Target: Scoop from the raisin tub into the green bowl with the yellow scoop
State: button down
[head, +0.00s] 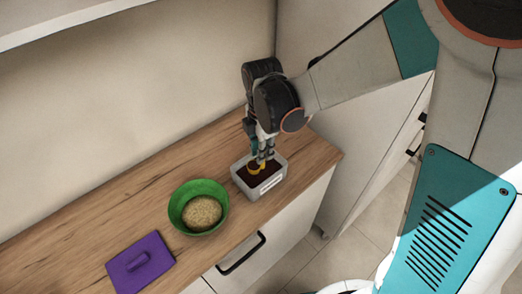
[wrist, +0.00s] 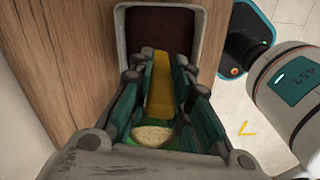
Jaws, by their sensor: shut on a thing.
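The raisin tub (head: 255,193) is a small grey-white box of dark raisins near the counter's front edge. It also shows at the top of the wrist view (wrist: 121,42). My gripper (head: 263,155) points down over the tub, shut on the yellow scoop (wrist: 161,88). The scoop's lower end (head: 255,168) is in the tub, at the dark raisins; how deep I cannot tell. The green bowl (head: 197,188) stands left of the tub, apart from it, with a pale tan grainy mound (head: 202,213) inside. Part of the bowl's contents shows low in the wrist view (wrist: 152,135).
A purple lid-like slab with a handle (head: 140,264) lies on the wooden counter (head: 60,238), left of the bowl. A wall rises behind, and a tall pale cabinet (head: 345,140) stands to the right. The counter behind the bowl is clear.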

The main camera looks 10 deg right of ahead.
jog(key=shift+w+d+r+p, duration=0.1)
jog(key=shift+d+r+p, duration=0.1)
jog(key=shift+r+p, duration=0.75)
jog(key=shift+w+d+r+p, duration=0.15)
jog(key=shift+r+p, duration=0.4)
jog(key=shift+r, duration=0.75)
jog(key=shift+s, duration=0.1)
jog(key=shift+w+d+f+b, duration=0.1)
jog(key=shift+d+f+b, duration=0.2)
jog(key=shift+d, duration=0.15)
jog(key=shift+w+d+f+b, duration=0.15)
jog(key=shift+d+b, duration=0.15)
jog(key=shift+d, duration=0.15)
